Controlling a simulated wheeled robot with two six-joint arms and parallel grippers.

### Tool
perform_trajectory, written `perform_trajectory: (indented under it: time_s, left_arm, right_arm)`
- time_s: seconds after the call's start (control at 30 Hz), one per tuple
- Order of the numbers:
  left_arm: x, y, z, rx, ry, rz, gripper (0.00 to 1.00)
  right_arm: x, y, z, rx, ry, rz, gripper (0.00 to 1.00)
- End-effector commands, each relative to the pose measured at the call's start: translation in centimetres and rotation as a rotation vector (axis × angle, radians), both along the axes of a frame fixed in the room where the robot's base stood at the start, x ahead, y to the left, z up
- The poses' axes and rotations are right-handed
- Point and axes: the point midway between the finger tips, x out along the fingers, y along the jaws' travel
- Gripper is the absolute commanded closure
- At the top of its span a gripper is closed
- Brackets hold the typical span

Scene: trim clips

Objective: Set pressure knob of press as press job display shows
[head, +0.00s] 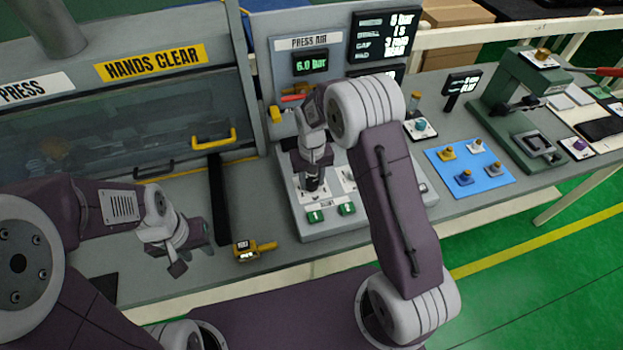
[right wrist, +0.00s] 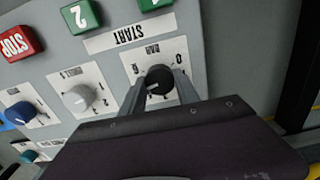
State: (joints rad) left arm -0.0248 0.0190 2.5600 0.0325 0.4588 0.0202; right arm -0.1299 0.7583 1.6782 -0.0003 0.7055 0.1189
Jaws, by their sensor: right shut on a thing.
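The press job display (head: 384,36) is a black panel at the top of the head view; its first line seems to read 6 bar. The press air display (head: 310,63) reads 6.0 bar in green. The pressure knob (right wrist: 159,80) is black, on a white plate marked BAR, upside down in the right wrist view. A short white mark shows on its lower left. My right gripper (right wrist: 160,85), also in the head view (head: 313,186), is shut on this knob. My left gripper (head: 190,252) hangs over the bench front, away from the panel; its finger gap is unclear.
Beside the knob are a grey knob (right wrist: 78,98), a blue knob (right wrist: 20,112), a red STOP button (right wrist: 20,42) and green START buttons (right wrist: 80,16). A blue mat (head: 484,186) with several small parts is to the right.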

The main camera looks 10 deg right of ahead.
Motion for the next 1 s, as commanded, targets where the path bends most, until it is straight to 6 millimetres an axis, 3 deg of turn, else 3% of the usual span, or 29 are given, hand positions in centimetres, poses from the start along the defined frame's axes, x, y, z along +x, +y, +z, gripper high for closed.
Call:
perform_trajectory:
  time_s: [0.23, 0.27, 0.3, 0.33, 0.67, 1.0]
  left_arm:
    - [0.0, 0.0, 0.0, 0.0, 0.0, 0.0, 0.64]
    - [0.0, 0.0, 0.0, 0.0, 0.0, 0.0, 0.64]
    - [0.0, 0.0, 0.0, 0.0, 0.0, 0.0, 0.64]
    - [0.0, 0.0, 0.0, 0.0, 0.0, 0.0, 0.64]
    - [0.0, 0.0, -0.1, 0.0, 0.0, 0.0, 0.64]
    - [0.0, 0.0, -0.9, 0.0, 0.0, 0.0, 0.64]
  right_arm:
    - [0.0, 0.0, 0.1, 0.0, 0.0, 0.001, 1.0]
    - [0.0, 0.0, 0.1, 0.0, 0.0, 0.001, 0.54]
    - [0.0, 0.0, 0.1, 0.0, 0.0, 0.001, 0.43]
    - [0.0, 0.0, 0.1, 0.0, 0.0, 0.001, 0.41]
    - [0.1, 0.0, 0.4, 0.0, -0.003, 0.001, 0.41]
    - [0.0, 0.0, 7.2, 0.001, -0.005, 0.001, 0.41]
